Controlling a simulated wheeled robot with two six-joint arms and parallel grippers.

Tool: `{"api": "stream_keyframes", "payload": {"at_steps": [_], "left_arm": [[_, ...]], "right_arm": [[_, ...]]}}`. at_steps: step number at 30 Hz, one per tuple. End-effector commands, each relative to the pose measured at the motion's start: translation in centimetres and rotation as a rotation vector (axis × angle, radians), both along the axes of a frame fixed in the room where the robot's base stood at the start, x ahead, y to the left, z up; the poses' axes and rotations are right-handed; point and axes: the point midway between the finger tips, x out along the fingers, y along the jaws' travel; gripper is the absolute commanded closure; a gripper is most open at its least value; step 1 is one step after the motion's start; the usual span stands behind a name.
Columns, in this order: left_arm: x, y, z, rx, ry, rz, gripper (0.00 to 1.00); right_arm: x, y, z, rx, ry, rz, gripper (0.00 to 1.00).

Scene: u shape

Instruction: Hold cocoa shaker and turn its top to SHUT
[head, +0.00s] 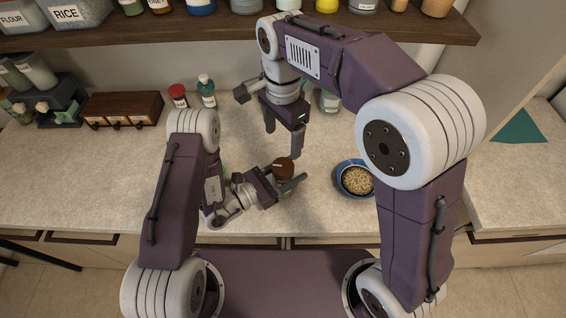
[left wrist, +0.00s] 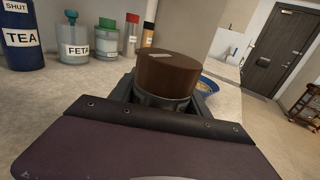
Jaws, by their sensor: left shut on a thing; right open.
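The cocoa shaker has a brown round top (head: 284,164) and stands in my left gripper (head: 282,180), low over the counter near its front edge. In the left wrist view the top (left wrist: 168,74) shows a small pale mark, and a grey body shows below it between the fingers. The left gripper is shut around that body, which is mostly hidden. My right gripper (head: 284,142) points down above and behind the shaker. It is open and empty, apart from the top.
A blue bowl of grain (head: 343,187) stands right of the shaker. Red-capped (head: 178,96) and green (head: 207,92) containers stand at the back, near a brown drawer box (head: 122,110). A shelf (head: 200,28) with jars hangs above.

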Motion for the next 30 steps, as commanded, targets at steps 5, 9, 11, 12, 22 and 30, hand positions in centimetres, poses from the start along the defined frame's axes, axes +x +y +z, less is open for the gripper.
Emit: {"api": "stream_keyframes", "payload": {"at_steps": [5,9,11,12,22,30], "left_arm": [[0.0,0.0,0.0,0.001,-0.001,0.001,1.00],[0.0,0.0,0.0,0.001,-0.001,0.001,1.00],[0.0,0.0,0.0,0.001,-0.001,0.001,1.00],[0.0,0.0,0.0,0.001,-0.001,0.001,1.00],[0.0,0.0,0.0,0.001,-0.001,0.001,1.00],[0.0,0.0,0.0,0.001,-0.001,0.001,1.00]], "right_arm": [[-0.1,-0.1,-3.6,-0.003,0.008,0.001,0.23],[-0.1,-0.1,-7.1,-0.002,0.007,0.001,0.23],[-0.1,-0.1,-8.3,-0.001,0.008,0.001,0.23],[-0.2,-0.1,-9.1,-0.001,0.008,0.001,0.23],[-0.1,0.0,-11.6,0.002,0.004,0.001,0.23],[0.0,0.0,-11.6,0.003,0.003,0.001,0.53]]}}
